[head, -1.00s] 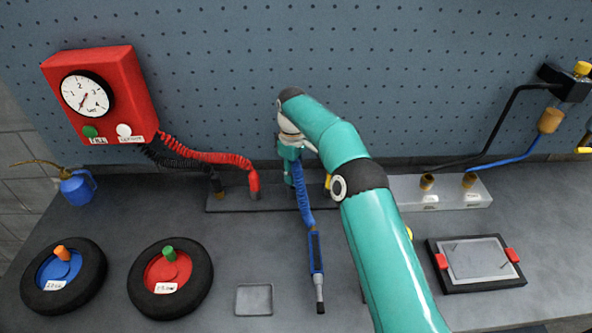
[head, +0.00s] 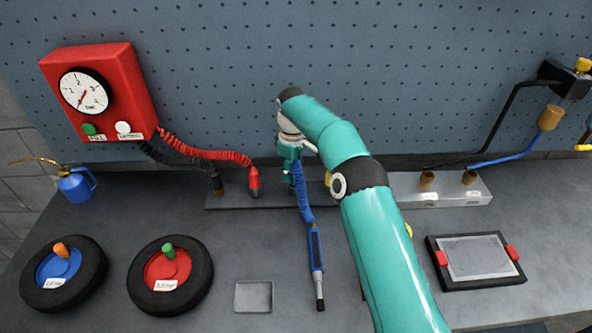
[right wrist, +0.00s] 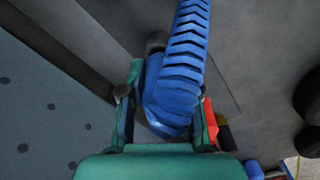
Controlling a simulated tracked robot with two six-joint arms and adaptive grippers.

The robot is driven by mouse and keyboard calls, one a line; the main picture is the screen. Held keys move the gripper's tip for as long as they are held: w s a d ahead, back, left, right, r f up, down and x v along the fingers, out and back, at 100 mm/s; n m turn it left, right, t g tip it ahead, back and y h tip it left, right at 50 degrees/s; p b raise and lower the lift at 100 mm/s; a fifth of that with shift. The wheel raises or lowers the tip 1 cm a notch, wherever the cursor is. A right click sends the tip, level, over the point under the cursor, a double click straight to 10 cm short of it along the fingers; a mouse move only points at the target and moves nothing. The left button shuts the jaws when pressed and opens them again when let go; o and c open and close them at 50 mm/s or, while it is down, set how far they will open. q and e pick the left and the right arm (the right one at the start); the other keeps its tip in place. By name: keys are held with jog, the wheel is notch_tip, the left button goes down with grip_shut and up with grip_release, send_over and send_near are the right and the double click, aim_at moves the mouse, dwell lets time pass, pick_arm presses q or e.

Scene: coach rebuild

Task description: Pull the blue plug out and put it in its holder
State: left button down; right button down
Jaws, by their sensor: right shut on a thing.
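My right gripper (head: 290,160) is near the middle of the head view, at the dark socket strip (head: 234,200) at the back of the bench. In the right wrist view, the gripper (right wrist: 165,105) is shut on the blue plug (right wrist: 170,98), with a finger on each side. A ribbed blue coiled cable (head: 303,195) runs from the plug to a blue probe (head: 316,250) lying on the bench. The fingers hide most of the plug in the head view, so I cannot tell whether it is still seated. I cannot tell which thing is its holder. My left gripper is not in view.
A red plug (head: 254,182) and a dark plug (head: 217,184) stand close left of the gripper. A metal block (head: 448,191) with brass sockets is at right. Two wheels (head: 93,270) (head: 200,275), a small square tray (head: 269,296) and a tablet (head: 435,262) occupy the front.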

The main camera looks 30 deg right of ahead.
jog(key=shift+f+b, duration=0.4)
jog(key=shift+f, duration=0.7)
jog(key=c, duration=0.7)
grip_release()
jog(key=shift+c, duration=0.2)
notch_tip(320, 180, up, 7)
jog(key=shift+r, duration=0.2)
